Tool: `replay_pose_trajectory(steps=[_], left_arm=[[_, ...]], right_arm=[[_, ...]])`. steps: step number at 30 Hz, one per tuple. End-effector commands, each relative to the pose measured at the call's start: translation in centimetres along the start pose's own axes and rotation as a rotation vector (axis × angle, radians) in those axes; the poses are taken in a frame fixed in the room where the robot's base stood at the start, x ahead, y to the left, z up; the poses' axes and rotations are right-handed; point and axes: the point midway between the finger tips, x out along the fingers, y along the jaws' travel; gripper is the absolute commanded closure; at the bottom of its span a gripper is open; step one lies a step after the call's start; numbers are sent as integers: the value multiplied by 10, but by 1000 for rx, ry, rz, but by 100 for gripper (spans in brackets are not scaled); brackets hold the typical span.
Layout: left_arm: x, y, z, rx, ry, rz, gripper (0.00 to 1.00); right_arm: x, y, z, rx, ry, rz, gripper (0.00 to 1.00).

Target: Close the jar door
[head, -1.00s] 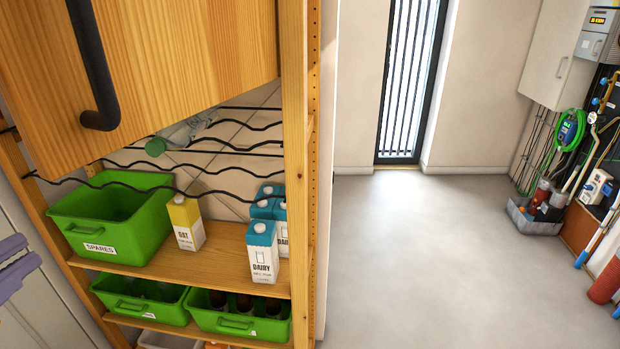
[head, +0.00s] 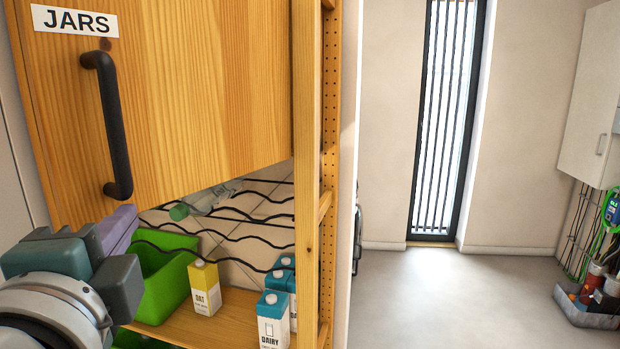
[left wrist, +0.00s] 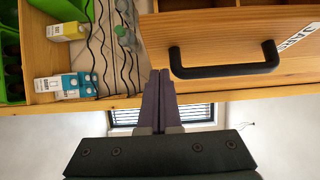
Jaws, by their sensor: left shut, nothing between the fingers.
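The jar door (head: 205,85) is a wooden panel with a "JARS" label (head: 75,20) and a black bar handle (head: 117,125) near its left edge. It stands at an angle to the shelf frame, with its handle side nearer me. In the left wrist view the door (left wrist: 225,82) shows its handle (left wrist: 225,62), with wooden compartments behind it. My left gripper (head: 128,222) is shut and empty, with purple fingers by the door's lower edge, below the handle. In the wrist view its fingertips (left wrist: 160,76) are close to the door's end; I cannot tell if they touch.
Below the door are a green bin (head: 165,285), a yellow carton (head: 204,288), blue-topped cartons (head: 272,320), a green-capped bottle (head: 200,202) and wavy black wire racks. A wooden post (head: 308,200) stands at right.

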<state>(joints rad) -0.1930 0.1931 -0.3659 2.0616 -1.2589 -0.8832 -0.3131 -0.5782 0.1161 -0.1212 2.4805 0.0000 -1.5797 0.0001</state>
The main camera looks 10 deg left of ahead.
Motion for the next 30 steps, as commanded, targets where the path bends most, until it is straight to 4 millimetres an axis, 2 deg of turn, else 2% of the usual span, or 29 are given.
replay_pose_trajectory(steps=[1,6,23,30], left_arm=[[5,-4,6,4,0,0,100],[15,-1,15,0,1,1,100],[20,1,22,1,15,0,100],[44,2,47,7,106,-4,100]], right_arm=[[-8,0,-2,0,0,0,68],[-12,1,-4,0,0,1,68],[-10,3,-2,-6,-3,6,68],[-1,2,1,-6,-4,6,68]])
